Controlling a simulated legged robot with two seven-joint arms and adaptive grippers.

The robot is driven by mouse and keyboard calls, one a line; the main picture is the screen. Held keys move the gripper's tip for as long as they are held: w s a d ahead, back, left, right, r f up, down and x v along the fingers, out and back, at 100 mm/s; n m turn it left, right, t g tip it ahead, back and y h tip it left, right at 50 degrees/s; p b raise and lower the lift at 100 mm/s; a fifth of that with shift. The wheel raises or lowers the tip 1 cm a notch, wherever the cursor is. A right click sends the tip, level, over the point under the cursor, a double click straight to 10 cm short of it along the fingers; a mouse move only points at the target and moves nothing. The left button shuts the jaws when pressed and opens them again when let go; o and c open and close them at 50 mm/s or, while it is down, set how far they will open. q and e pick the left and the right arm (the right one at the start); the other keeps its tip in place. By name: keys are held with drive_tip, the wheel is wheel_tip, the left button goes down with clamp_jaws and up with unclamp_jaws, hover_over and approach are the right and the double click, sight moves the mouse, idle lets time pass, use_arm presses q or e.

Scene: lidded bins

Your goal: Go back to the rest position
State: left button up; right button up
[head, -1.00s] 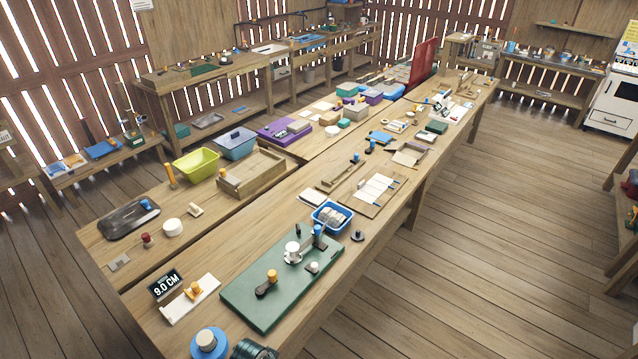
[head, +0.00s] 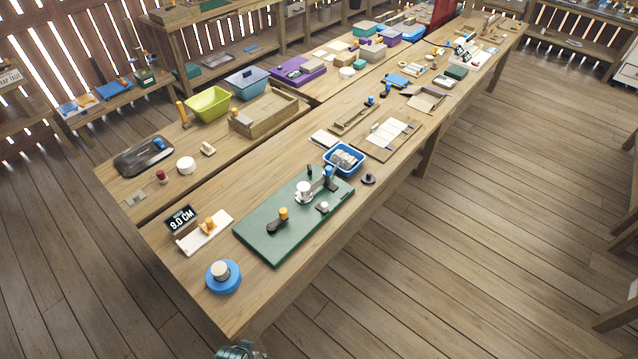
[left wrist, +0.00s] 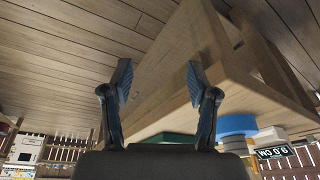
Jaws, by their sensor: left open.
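My left gripper (left wrist: 160,78) shows in the left wrist view with its two dark blue fingers spread apart and nothing between them. It is out past the near end of the long wooden table (head: 270,310). The wrist view is upside down, with the floor (left wrist: 70,45) at the top and the table corner (left wrist: 185,50) beyond the fingers. The gripper touches nothing that I can see. In the head view only a small metallic part shows at the bottom edge. My right gripper is in neither view.
The floor (head: 480,230) right of the table is clear.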

use_arm(q)
drive_tip(key=s+f+g, duration=0.1)
drive_tip(key=s+f, duration=0.2)
drive_tip(key=f, duration=0.9)
drive_tip(key=s+f, duration=0.2)
drive_tip(key=f, duration=0.9)
drive_tip(key=s+a+f+g, duration=0.1)
drive_tip(key=s+a+f, duration=0.2)
drive_tip(key=s+f, duration=0.9)
drive_tip(key=s, duration=0.3)
drive_tip(key=shift+s+a+f, duration=0.15)
drive_tip(key=shift+s+f, duration=0.15)
drive_tip(key=shift+s, duration=0.1)
